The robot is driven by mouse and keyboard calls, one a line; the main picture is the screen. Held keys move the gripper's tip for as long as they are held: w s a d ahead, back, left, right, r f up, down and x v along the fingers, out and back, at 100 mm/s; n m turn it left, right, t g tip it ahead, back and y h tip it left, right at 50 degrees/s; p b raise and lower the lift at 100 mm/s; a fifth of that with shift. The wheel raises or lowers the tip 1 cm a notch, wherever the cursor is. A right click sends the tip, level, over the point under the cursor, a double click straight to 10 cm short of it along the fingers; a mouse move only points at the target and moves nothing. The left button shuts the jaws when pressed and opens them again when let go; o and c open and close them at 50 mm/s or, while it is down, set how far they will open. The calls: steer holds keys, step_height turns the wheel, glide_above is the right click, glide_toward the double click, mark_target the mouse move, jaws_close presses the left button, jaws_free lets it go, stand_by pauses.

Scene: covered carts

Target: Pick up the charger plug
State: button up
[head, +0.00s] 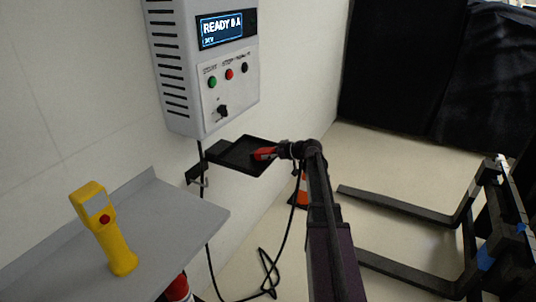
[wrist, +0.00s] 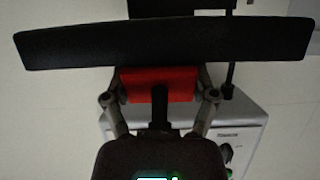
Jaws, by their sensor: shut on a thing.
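The charger plug (head: 264,153) is a red block at the end of my arm in the head view. It overlaps the right part of a black tray (head: 227,157) under the wall charger; I cannot tell whether it touches the tray. In the wrist view the red plug (wrist: 180,84) sits between my two fingers, with a black part running back from it. My gripper (wrist: 160,97) is shut on it. The gripper (head: 276,152) looks small and dark in the head view. The tray's dark edge (wrist: 70,48) spans the wrist view just beyond the plug.
The grey wall charger (head: 180,70) hangs above the tray. A black cable (head: 270,270) loops below. A grey shelf (head: 165,215) holds a yellow handheld device (head: 118,250). An orange cone (head: 304,184) stands behind my arm. Dark forks (head: 400,208) lie at right.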

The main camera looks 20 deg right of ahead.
steer(key=shift+r+p, duration=1.25)
steer(key=shift+r, duration=0.15)
steer(key=s+a+r+p, duration=0.1)
steer(key=s+a, duration=0.1)
steer(key=s, duration=0.5)
steer(key=s+a+r+p, duration=0.1)
steer(key=s, duration=0.7)
steer(key=shift+s+a, duration=0.3)
steer(key=shift+a, duration=0.1)
steer(key=shift+d, duration=0.1)
